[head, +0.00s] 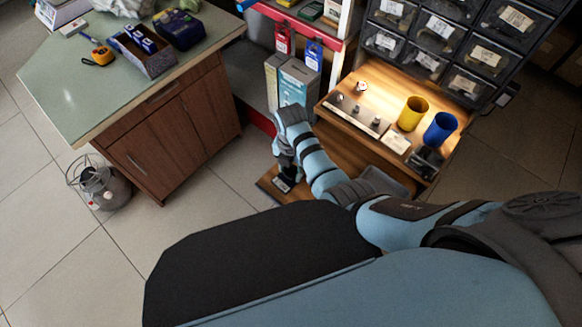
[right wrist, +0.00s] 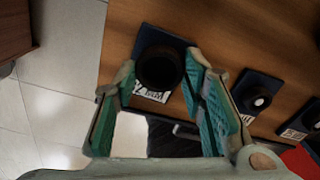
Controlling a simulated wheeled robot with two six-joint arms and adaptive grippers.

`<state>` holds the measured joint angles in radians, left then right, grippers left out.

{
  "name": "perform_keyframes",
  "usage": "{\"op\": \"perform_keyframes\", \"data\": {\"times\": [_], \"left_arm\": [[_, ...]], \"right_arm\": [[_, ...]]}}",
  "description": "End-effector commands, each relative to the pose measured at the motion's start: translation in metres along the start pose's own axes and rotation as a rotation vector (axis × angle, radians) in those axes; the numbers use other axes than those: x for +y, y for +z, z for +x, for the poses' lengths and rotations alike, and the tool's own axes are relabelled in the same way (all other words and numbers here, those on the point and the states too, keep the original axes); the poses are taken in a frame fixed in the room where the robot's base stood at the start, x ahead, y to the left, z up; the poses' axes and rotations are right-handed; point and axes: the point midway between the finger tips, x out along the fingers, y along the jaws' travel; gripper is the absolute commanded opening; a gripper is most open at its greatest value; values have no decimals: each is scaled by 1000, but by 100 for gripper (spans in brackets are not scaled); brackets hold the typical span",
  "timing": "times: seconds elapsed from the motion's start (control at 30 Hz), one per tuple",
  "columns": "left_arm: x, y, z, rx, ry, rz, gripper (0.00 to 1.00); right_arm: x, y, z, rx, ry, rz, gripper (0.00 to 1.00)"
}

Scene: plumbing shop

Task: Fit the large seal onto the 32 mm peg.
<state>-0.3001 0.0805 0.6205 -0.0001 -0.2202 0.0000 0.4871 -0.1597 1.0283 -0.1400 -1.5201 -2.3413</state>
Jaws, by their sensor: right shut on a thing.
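In the right wrist view, a dark round ring, the large seal (right wrist: 160,68), sits between the fingertips of my right gripper (right wrist: 160,72), which is shut on it. Behind it is a dark square base (right wrist: 146,36) with a white label, on brown wood. The peg on this base is hidden by the seal. I cannot tell whether the seal is around the peg or above it. In the head view my right gripper (head: 286,166) points down at the left end of the low wooden board. My left gripper is not in view.
Other dark bases with pegs (right wrist: 260,100) stand to the right in the wrist view. In the head view, a lit wooden shelf (head: 370,75) holds a yellow cup (head: 412,113) and a blue cup (head: 440,129). A grey-box carton (head: 291,83) stands behind my gripper. A cabinet (head: 165,130) is at left.

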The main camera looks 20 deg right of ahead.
Motion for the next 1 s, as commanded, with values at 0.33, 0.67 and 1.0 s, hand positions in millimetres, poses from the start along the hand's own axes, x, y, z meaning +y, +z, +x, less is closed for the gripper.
{"op": "perform_keyframes", "data": {"times": [0.33, 0.67, 1.0], "left_arm": [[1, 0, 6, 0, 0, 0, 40], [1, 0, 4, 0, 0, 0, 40], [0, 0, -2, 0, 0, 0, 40]], "right_arm": [[0, 0, 4, 0, 0, 0, 25], [0, 0, 4, 0, 0, 0, 25], [0, 0, 4, 0, 0, 0, 25]]}}
